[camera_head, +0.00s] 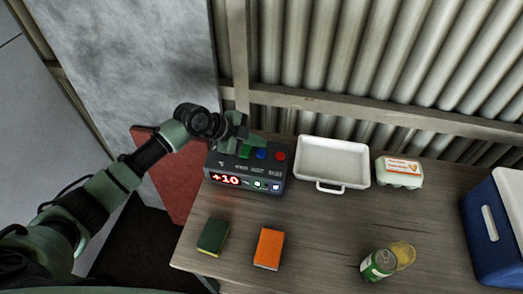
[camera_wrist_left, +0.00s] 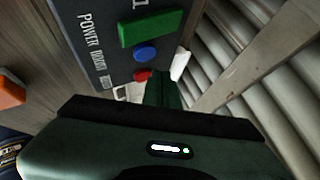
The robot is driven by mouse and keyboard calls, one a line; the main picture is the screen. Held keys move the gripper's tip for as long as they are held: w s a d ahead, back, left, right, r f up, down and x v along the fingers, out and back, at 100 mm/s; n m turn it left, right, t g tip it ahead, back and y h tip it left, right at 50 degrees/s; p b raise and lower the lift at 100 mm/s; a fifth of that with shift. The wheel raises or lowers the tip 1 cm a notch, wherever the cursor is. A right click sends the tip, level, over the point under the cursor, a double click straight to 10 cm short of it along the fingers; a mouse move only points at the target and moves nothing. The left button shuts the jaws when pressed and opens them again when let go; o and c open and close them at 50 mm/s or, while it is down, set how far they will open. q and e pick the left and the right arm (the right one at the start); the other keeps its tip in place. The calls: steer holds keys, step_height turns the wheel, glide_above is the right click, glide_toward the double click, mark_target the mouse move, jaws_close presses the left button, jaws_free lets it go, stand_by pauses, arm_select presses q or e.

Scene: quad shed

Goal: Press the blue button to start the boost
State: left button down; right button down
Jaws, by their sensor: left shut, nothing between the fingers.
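A dark control box (camera_head: 247,168) stands on the wooden table at the wall. Its top carries a green button (camera_head: 244,152), a blue button (camera_head: 262,154) and a red button (camera_head: 281,156). Its front display reads +10. My left gripper (camera_head: 258,138) is shut and empty, just behind the green and blue buttons in the head view. In the left wrist view the green button (camera_wrist_left: 152,27), blue button (camera_wrist_left: 145,54) and red button (camera_wrist_left: 141,76) show above my fingers (camera_wrist_left: 163,88). Contact with any button cannot be made out. My right gripper is not in view.
A white tray (camera_head: 325,185) is right of the box, then an egg carton (camera_head: 399,172). A blue cooler (camera_head: 495,230) stands far right. The table's middle is clear.

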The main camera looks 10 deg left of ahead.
mark_target(258, 154)
arm_select(q)
steer(key=shift+r+p, duration=1.15)
steer(key=shift+r, duration=0.85)
steer(key=shift+s+f, duration=0.1)
steer(key=shift+f, duration=0.05)
